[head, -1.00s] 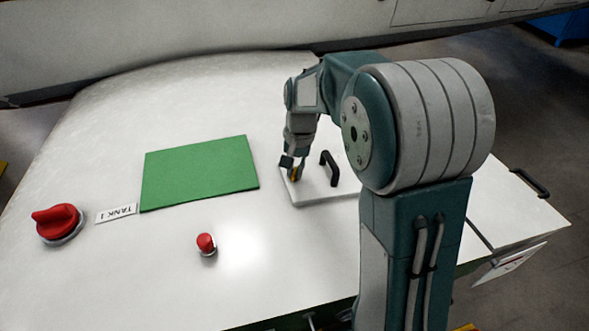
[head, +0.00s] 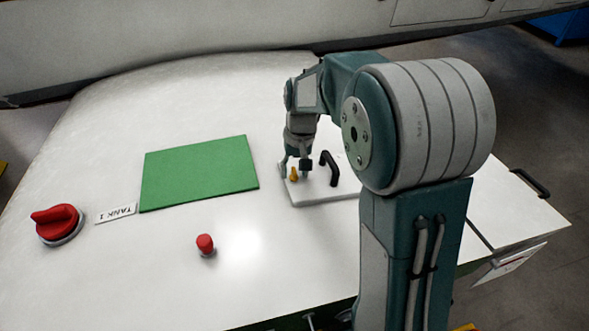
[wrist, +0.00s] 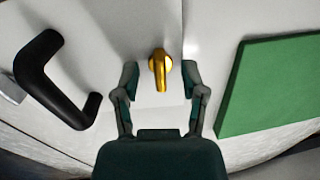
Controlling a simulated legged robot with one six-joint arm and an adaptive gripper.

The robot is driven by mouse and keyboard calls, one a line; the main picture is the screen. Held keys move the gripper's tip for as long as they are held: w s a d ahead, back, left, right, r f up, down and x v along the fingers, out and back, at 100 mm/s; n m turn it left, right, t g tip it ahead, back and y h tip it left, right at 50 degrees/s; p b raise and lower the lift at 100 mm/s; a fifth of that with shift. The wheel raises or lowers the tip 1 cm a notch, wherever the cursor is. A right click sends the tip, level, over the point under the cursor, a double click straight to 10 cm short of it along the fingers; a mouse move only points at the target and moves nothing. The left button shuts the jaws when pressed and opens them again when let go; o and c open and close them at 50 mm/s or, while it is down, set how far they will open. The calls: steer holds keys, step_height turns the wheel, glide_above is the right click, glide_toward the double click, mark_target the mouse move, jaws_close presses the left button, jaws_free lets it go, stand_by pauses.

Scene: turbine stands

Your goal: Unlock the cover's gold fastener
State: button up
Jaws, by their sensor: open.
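In the wrist view the fastener (wrist: 160,70) is upright in the picture, just beyond and between the fingertips. My gripper (head: 295,170) is open above the cover, with one finger on each side of the fastener. In the wrist view my gripper (wrist: 160,80) shows a gap around the fastener, and no finger appears to touch it. My arm hides the right part of the cover in the head view.
A green panel (head: 200,173) lies to the left of the cover. The black handle (wrist: 50,80) is close beside my gripper in the wrist view.

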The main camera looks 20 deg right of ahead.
mark_target(295, 171)
stand_by(0.3)
steer(key=shift+w+d+r, duration=0.1)
steer(key=shift+d+r, duration=0.05)
steer(key=shift+r, duration=1.1)
steer(key=shift+w+d+r, duration=0.1)
steer(key=shift+d+r, duration=0.05)
steer(key=shift+r, duration=1.1)
steer(key=shift+c, duration=1.2)
steer(key=shift+s+a+f, duration=0.1)
steer(key=shift+a+f, duration=0.1)
steer(key=shift+f, duration=1.05)
steer(key=shift+s+a+f, duration=0.1)
steer(key=shift+a+f, duration=0.05)
steer(key=shift+f, duration=1.1)
jaws_close()
